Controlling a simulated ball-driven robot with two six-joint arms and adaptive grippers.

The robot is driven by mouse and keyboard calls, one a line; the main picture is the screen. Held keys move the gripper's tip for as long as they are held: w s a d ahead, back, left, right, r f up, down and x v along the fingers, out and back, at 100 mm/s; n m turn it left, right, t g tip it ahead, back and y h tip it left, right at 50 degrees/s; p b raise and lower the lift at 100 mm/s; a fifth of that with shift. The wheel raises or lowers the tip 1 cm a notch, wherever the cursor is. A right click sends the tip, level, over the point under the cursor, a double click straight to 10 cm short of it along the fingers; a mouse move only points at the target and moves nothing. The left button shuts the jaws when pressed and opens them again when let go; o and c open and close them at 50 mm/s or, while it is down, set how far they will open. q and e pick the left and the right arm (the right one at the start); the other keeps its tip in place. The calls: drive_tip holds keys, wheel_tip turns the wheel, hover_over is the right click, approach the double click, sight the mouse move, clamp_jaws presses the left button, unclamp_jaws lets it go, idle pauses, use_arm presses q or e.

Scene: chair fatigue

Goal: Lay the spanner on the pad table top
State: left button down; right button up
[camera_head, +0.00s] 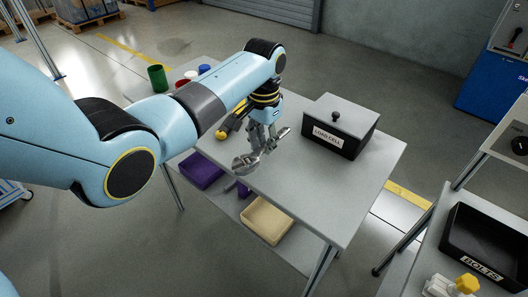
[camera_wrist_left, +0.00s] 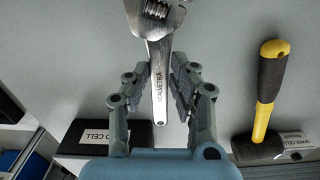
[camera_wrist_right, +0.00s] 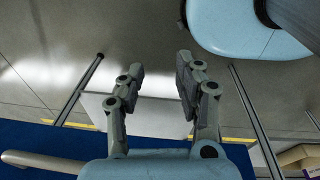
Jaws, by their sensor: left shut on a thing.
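The spanner (camera_wrist_left: 159,70) is a silver adjustable one with lettering on its handle. My left gripper (camera_wrist_left: 167,85) is shut on its handle, with the jaw end reaching past the fingers. In the head view the left gripper (camera_head: 266,135) holds the spanner (camera_head: 246,162) over the grey table top (camera_head: 310,205); whether it touches the surface is unclear. Which surface is the pad table top, I cannot tell. My right gripper (camera_wrist_right: 162,85) is open and empty in its wrist view, and hidden in the head view.
A black LOAD CELL box (camera_head: 342,140) stands on the table's right side. A yellow-handled hammer (camera_wrist_left: 268,90) lies beside the gripper. Green, red and blue cups are at the back. A shelf below holds a beige bin (camera_head: 266,222). A BOLTS tray (camera_head: 485,245) sits far right.

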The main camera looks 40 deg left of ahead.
sight(264, 147)
use_arm(q)
wheel_tip(264, 147, down, 3)
drive_tip(key=shift+r, duration=0.1)
drive_tip(key=shift+f, duration=0.45)
use_arm(e)
drive_tip(key=shift+s+d+f, duration=0.15)
drive_tip(key=shift+s+f, duration=0.15)
drive_tip(key=shift+s, duration=0.2)
use_arm(q)
drive_tip(key=c, duration=1.1)
unclamp_jaws()
drive_tip(key=shift+s+d, duration=0.1)
drive_tip(key=shift+c, duration=0.2)
